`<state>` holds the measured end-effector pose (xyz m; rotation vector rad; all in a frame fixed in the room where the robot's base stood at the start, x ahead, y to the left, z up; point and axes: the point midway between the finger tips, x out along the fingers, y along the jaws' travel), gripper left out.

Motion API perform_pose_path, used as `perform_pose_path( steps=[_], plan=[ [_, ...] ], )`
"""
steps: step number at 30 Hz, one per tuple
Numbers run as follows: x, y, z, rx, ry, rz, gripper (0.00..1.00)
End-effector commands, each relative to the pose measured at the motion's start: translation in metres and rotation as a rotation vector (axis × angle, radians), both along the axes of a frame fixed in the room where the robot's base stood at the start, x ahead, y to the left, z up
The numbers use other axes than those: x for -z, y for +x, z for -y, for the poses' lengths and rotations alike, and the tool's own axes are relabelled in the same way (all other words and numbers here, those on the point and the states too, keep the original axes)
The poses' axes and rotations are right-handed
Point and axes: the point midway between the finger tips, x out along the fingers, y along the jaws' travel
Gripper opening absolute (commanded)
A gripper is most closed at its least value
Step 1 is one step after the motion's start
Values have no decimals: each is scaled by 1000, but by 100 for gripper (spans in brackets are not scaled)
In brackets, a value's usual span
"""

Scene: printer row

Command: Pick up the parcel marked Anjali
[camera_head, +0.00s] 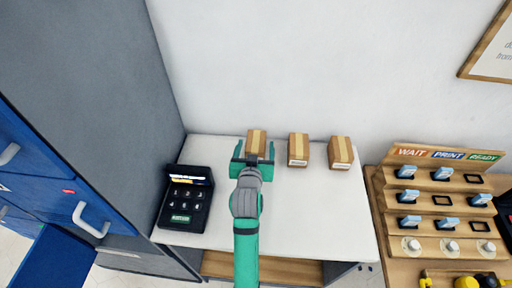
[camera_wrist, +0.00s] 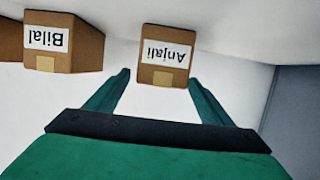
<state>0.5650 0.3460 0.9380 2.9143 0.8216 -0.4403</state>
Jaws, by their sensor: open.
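The parcel marked Anjali (camera_wrist: 165,58) is a small brown box with a white label, upside down in the wrist view. It stands just beyond and between my open fingertips. In the head view, the leftmost parcel (camera_head: 257,138) stands at my gripper (camera_head: 252,158), which partly hides it; its label cannot be read there. In the wrist view my gripper (camera_wrist: 157,80) is open, with nothing held. The parcel marked Bilal (camera_wrist: 62,45) stands to the left in the wrist view.
In the head view, two more parcels, a middle one (camera_head: 298,148) and a right one (camera_head: 341,152), stand on the white table (camera_head: 300,210). A black keypad device (camera_head: 185,198) is at the table's left. A wooden rack (camera_head: 432,200) stands at right, blue drawers (camera_head: 30,165) at left.

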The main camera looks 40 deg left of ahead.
Motion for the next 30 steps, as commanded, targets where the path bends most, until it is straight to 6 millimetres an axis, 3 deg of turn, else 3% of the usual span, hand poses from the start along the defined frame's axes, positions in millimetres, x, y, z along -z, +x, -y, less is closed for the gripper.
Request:
perform_pose_path(
  steps=[6,16,23,30],
  plan=[
    [9,23,-16,0,-1,0,75],
    [12,28,-19,-1,0,0,75],
    [12,28,-19,-1,0,0,25],
    [11,28,-19,0,1,2,25]
  ],
)
